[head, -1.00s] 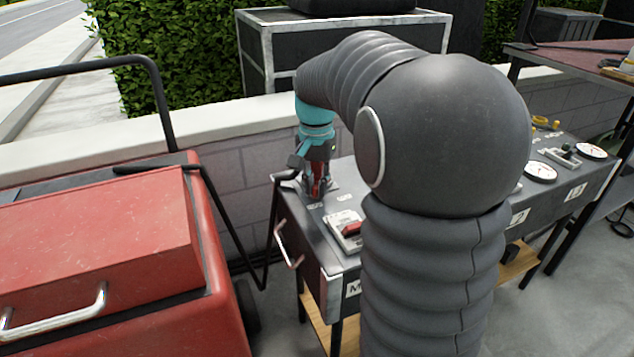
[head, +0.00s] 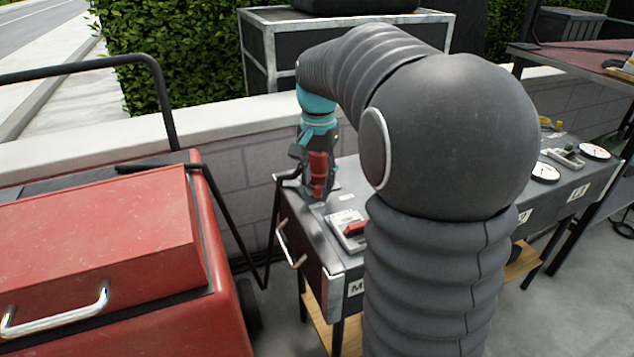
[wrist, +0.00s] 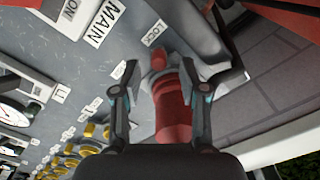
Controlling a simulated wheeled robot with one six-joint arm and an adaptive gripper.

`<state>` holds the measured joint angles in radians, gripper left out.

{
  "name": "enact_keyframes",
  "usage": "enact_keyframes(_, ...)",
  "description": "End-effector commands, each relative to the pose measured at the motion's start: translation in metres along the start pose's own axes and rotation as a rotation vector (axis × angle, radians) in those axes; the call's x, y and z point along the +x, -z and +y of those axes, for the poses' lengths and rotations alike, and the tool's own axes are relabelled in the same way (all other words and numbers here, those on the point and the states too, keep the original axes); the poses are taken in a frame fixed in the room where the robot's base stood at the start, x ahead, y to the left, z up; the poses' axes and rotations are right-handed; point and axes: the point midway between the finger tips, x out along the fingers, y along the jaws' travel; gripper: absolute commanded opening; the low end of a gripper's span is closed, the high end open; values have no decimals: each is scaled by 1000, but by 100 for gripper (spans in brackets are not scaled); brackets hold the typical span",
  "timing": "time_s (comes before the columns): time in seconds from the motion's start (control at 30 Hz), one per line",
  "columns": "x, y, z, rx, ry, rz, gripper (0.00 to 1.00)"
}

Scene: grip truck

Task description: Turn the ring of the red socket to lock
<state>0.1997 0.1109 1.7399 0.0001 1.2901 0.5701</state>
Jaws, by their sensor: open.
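The red socket (wrist: 173,108) stands out from the grey panel in the wrist view, with a small red piece near its ring. My gripper (wrist: 160,68) is open, with one finger on each side of the red socket. I cannot tell whether the fingers touch it. In the head view my gripper (head: 316,190) points down at the panel's left end, with the red socket (head: 318,165) showing between its fingers.
A switch with a red lever (head: 354,229) sits on the grey panel just right of my gripper. Gauges (head: 545,172) are farther right. A red toolbox (head: 100,235) stands left, with black bars beside the panel. A low wall (head: 230,165) runs behind.

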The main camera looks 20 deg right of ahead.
Motion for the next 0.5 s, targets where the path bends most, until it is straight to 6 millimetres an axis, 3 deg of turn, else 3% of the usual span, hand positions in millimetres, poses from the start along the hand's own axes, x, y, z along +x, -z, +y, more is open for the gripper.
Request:
enact_keyframes(0.3, -63, 1, -1, 0, 2, 3, 43)
enact_keyframes(0.5, -90, 0, -1, -1, 0, 0, 43)
